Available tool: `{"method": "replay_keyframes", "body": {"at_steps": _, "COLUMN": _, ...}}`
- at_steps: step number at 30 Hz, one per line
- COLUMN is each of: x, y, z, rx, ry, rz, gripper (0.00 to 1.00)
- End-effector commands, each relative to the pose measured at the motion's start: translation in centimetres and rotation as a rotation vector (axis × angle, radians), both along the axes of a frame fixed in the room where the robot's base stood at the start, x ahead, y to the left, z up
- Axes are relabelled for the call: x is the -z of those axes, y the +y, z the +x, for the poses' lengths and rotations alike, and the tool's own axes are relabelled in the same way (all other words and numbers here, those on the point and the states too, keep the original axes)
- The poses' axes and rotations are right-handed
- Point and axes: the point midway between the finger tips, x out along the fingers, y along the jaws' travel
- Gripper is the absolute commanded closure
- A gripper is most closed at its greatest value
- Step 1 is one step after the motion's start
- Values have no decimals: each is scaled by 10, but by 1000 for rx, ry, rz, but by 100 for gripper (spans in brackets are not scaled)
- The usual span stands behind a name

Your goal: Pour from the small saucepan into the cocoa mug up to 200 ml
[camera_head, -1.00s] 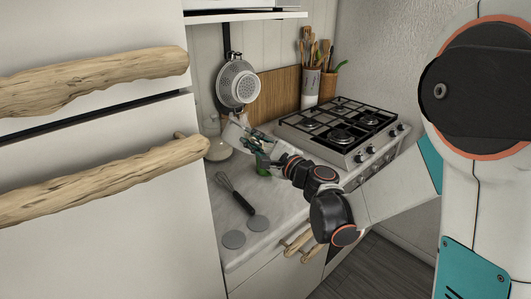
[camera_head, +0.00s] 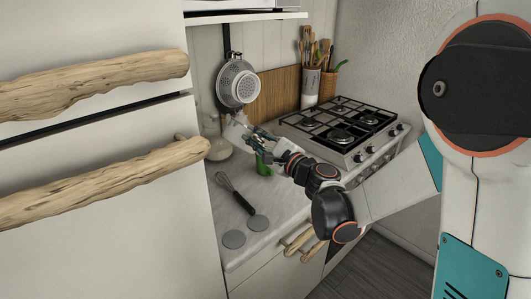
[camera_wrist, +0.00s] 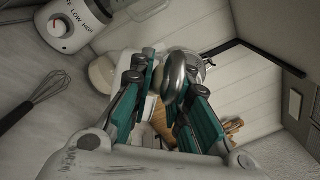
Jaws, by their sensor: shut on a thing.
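My gripper (camera_head: 254,139) is shut on a pale, shiny thing (camera_head: 235,128), which seems to be the small saucepan, held above the counter. In the wrist view, a rounded silver part (camera_wrist: 174,77) shows between the teal fingers of my gripper (camera_wrist: 163,88); the rest of it is hidden. A green vessel (camera_head: 264,166), likely the cocoa mug, stands on the counter just below and right of my fingers. Its rim is partly covered by my gripper. The contents of both cannot be seen.
A whisk (camera_head: 234,191) and two grey discs (camera_head: 234,239) lie on the near counter. A cream rounded vessel (camera_head: 218,149) stands at the back left. The gas stove (camera_head: 345,130) is to the right. A colander (camera_head: 238,84) hangs on the wall.

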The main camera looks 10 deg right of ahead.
Motion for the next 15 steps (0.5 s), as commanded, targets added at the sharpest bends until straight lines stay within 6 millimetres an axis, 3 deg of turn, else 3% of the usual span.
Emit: {"method": "replay_keyframes", "body": {"at_steps": 15, "x": -4, "y": -3, "z": 2, "rx": 0, "ry": 14, "rz": 25, "gripper": 100}}
